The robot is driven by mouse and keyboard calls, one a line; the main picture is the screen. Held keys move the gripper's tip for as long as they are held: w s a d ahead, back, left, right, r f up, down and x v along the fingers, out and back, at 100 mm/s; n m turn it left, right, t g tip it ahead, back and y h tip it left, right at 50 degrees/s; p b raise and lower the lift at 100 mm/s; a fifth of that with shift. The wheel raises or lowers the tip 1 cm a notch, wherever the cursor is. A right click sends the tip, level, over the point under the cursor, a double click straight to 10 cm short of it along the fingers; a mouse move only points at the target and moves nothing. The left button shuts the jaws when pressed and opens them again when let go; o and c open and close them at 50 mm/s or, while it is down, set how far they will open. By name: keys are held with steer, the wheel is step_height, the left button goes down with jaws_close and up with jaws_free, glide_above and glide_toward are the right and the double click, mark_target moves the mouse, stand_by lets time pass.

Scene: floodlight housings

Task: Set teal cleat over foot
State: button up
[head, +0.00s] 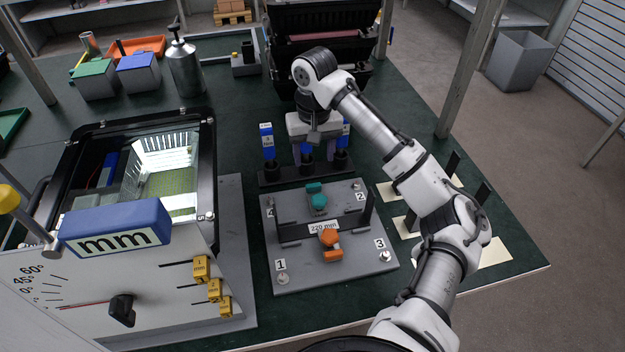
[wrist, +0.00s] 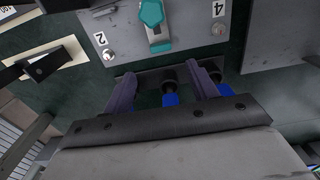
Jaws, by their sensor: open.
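The teal cleat (head: 319,201) is on the grey fixture plate (head: 345,278), behind a black U-shaped bracket (head: 291,232). It has a rounded knob and a flat bar, and the bar lies on the side away from the bracket. In the wrist view the teal cleat (wrist: 152,14) is at the top, ahead of the fingertips. I cannot tell for certain which part is the foot; the bracket's base lies beside the cleat. My gripper (head: 309,152) is open and empty behind the plate, over a dark rack; it also shows in the wrist view (wrist: 167,78).
An orange cleat (head: 330,242) sits in front of the bracket. Blue-topped tools (head: 267,142) stand in the dark rack (head: 273,178) under my gripper. An open floodlight housing (head: 205,150) stands at left, with a blue mm block (head: 117,229). Pale cards with black brackets lie at right.

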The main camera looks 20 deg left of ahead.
mark_target(313, 185)
step_height(313, 185, down, 10)
steer(key=shift+a+r, duration=0.1)
stand_by(0.4)
jaws_close()
